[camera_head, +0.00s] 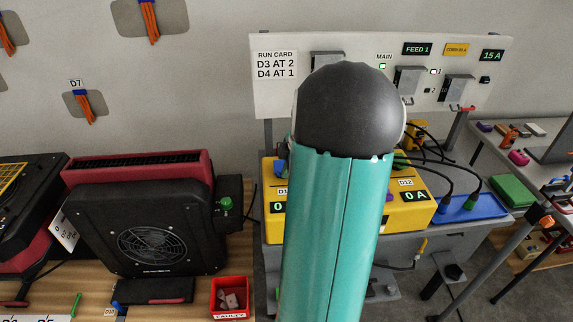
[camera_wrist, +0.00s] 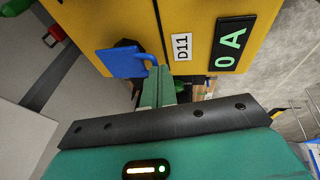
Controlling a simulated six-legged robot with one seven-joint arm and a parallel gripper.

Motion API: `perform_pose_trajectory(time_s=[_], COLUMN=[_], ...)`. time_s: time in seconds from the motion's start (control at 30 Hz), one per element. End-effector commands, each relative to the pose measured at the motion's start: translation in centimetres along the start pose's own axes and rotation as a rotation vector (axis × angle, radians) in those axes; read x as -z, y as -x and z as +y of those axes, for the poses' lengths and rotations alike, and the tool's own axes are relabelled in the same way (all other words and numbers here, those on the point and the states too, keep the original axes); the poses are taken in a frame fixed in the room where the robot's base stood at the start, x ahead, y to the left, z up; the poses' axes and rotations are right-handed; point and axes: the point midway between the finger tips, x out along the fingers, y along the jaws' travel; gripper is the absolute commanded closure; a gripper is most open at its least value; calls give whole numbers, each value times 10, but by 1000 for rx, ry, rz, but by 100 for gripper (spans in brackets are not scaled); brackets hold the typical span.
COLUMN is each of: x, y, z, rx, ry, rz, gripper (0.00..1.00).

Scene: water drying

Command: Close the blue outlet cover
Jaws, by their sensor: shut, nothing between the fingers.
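The blue outlet cover (camera_wrist: 122,63) is on the face of the yellow box (camera_wrist: 190,18) in the wrist view, left of the D11 label (camera_wrist: 182,47). A dark round part shows just behind its upper edge, and the cover appears to stand out from the face. My gripper (camera_wrist: 158,72) is shut and empty, with its fingertips close beside the cover's right end. I cannot tell whether they touch it.
A "0 A" display (camera_wrist: 232,45) is right of the label. In the head view, black cables run by a blue tray (camera_head: 470,208) at the right. A black and red blower (camera_head: 140,225) and a red bin (camera_head: 230,297) stand on the left bench. A switch panel (camera_head: 275,95) rises behind.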

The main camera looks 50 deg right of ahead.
Motion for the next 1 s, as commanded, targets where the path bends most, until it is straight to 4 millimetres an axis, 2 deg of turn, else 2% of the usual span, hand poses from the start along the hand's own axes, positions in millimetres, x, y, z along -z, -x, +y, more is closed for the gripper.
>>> perform_pose_trajectory(time_s=[0.27, 1.0], x=[0, 11], y=[0, 20], z=[0, 6], rx=[2, 1], ry=[0, 2], rz=[0, 0], gripper=[100, 100])
